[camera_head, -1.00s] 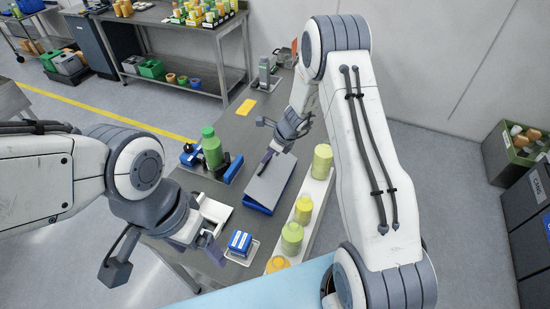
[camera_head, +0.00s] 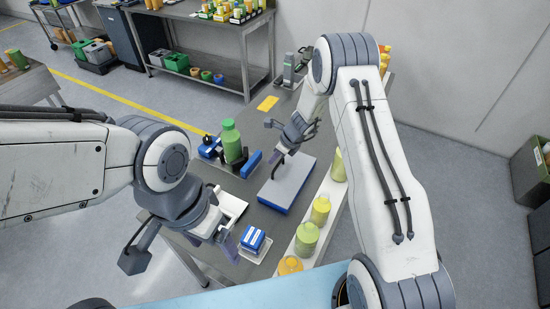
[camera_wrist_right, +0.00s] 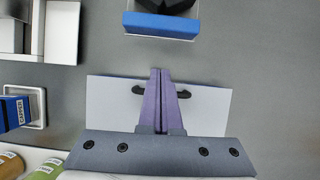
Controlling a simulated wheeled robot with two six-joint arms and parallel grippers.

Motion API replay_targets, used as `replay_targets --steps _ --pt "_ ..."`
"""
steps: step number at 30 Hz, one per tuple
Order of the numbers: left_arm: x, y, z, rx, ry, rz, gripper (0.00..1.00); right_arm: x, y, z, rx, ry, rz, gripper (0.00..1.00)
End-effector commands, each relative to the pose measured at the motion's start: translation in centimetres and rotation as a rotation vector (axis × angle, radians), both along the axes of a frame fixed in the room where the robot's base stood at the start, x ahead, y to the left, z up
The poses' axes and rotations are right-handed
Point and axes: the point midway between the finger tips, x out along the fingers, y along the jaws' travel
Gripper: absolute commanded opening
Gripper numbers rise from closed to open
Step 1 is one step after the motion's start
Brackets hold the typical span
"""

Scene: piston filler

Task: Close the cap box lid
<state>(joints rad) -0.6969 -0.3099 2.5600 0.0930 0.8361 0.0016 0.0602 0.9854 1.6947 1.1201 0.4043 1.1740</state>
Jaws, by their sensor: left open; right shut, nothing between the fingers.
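The cap box (camera_head: 282,203) is a blue box on the grey bench, right of centre in the head view. Its grey lid (camera_head: 298,182) lies over the top and looks flat and level. In the right wrist view the lid (camera_wrist_right: 108,105) is a pale rectangle with a black handle-like piece partly hidden behind the fingers. My right gripper (camera_head: 279,163) is over the lid, shut and empty; its purple fingers (camera_wrist_right: 161,98) are together in the wrist view. I cannot tell whether they touch the lid. My left gripper (camera_head: 183,250) is open and empty at the bench's near left.
A green bottle (camera_head: 231,140) stands in a blue and black fixture behind the box. Yellow-green bottles (camera_head: 307,238) stand in a white strip along the right. A white open tray (camera_head: 232,204) is left of the box.

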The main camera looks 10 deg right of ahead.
Motion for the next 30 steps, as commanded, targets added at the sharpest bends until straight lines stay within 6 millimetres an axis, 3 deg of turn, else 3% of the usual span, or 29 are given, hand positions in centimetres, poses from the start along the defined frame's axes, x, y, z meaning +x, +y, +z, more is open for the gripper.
replay_targets --steps 14,21,23,30 --pt "0.0 0.0 0.7 0.0 0.0 -0.001 0.84 0.0 -0.1 0.9 0.0 0.0 0.0 0.0" --pt "0.0 0.0 4.3 0.0 -0.001 -0.006 0.84 -0.3 -0.7 5.2 0.0 0.0 0.001 0.0" --pt "0.0 0.0 3.2 -0.001 -0.001 -0.006 0.84 0.5 0.2 5.5 0.0 -0.006 0.007 0.0" --pt "0.0 0.0 2.9 0.0 0.0 -0.005 0.84 2.4 2.2 9.7 0.001 -0.006 0.004 0.0"
